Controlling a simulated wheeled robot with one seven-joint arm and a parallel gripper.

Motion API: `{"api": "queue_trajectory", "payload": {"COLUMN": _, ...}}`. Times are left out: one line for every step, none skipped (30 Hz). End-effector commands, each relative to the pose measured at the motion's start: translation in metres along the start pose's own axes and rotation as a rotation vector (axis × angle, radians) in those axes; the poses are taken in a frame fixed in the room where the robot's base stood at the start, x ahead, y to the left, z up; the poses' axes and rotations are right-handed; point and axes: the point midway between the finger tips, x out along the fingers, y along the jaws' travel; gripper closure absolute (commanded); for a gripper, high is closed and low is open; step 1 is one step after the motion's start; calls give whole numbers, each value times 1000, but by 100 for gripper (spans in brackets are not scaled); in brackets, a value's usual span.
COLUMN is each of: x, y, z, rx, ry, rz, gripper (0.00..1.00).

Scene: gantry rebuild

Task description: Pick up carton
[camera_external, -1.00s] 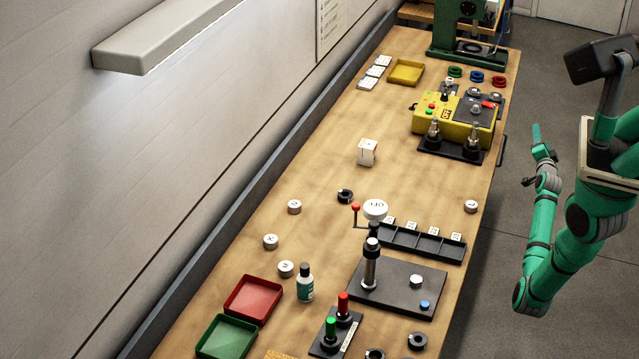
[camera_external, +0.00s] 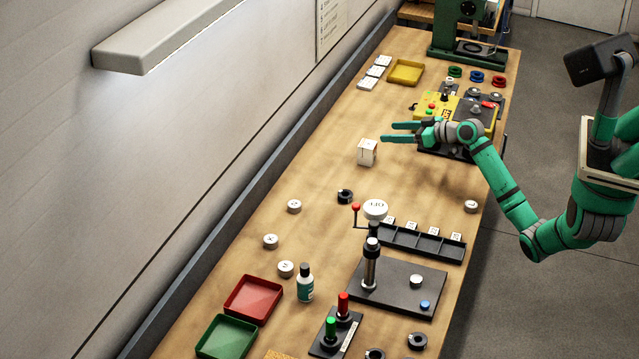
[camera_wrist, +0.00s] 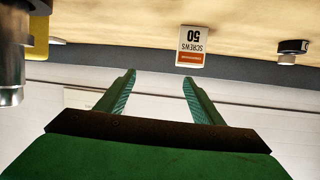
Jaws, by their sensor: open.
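The carton (camera_external: 367,152) is a small white box standing on the wooden bench, left of the yellow control box. In the wrist view the carton (camera_wrist: 192,46) appears upside down, with a label reading SCREWS 50 and an orange-brown band. My gripper (camera_external: 384,132) is open and empty, with its green fingers pointing left above the bench, close to the carton's top in the external view. In the wrist view my gripper (camera_wrist: 157,77) shows two spread fingers with nothing between them, and the carton lies beyond the tips.
The yellow control box (camera_external: 468,115) stands under and behind my forearm. A yellow tray (camera_external: 405,72) is farther back. The bench left of the carton is clear.

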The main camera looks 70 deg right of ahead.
Motion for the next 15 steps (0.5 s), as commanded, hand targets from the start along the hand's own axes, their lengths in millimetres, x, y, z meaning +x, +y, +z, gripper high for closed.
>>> {"api": "queue_trajectory", "payload": {"x": 6, "y": -13, "z": 8, "rx": -30, "ry": -26, "rz": -37, "gripper": 39}}
{"api": "queue_trajectory", "payload": {"x": 10, "y": -21, "z": 13, "rx": -45, "ry": -39, "rz": -59, "gripper": 39}}
{"api": "queue_trajectory", "payload": {"x": 13, "y": -29, "z": 18, "rx": -61, "ry": -52, "rz": -81, "gripper": 39}}
{"api": "queue_trajectory", "payload": {"x": 15, "y": -34, "z": 20, "rx": -69, "ry": -59, "rz": -94, "gripper": 39}}
{"api": "queue_trajectory", "payload": {"x": 17, "y": -37, "z": 22, "rx": -77, "ry": -64, "rz": -102, "gripper": 39}}
{"api": "queue_trajectory", "payload": {"x": 20, "y": -40, "z": 24, "rx": -82, "ry": -69, "rz": -110, "gripper": 39}}
{"api": "queue_trajectory", "payload": {"x": 23, "y": -41, "z": 25, "rx": -85, "ry": -71, "rz": -114, "gripper": 39}}
{"api": "queue_trajectory", "payload": {"x": 27, "y": -42, "z": 25, "rx": -86, "ry": -72, "rz": -115, "gripper": 39}}
{"api": "queue_trajectory", "payload": {"x": 32, "y": -43, "z": 26, "rx": -86, "ry": -72, "rz": -115, "gripper": 39}}
{"api": "queue_trajectory", "payload": {"x": 36, "y": -43, "z": 26, "rx": -86, "ry": -71, "rz": -114, "gripper": 39}}
{"api": "queue_trajectory", "payload": {"x": 41, "y": -44, "z": 26, "rx": -86, "ry": -72, "rz": -114, "gripper": 39}}
{"api": "queue_trajectory", "payload": {"x": 47, "y": -44, "z": 27, "rx": -85, "ry": -71, "rz": -113, "gripper": 39}}
{"api": "queue_trajectory", "payload": {"x": 51, "y": -44, "z": 27, "rx": -85, "ry": -71, "rz": -113, "gripper": 39}}
{"api": "queue_trajectory", "payload": {"x": 55, "y": -44, "z": 27, "rx": -85, "ry": -71, "rz": -113, "gripper": 39}}
{"api": "queue_trajectory", "payload": {"x": 60, "y": -44, "z": 27, "rx": -84, "ry": -70, "rz": -111, "gripper": 39}}
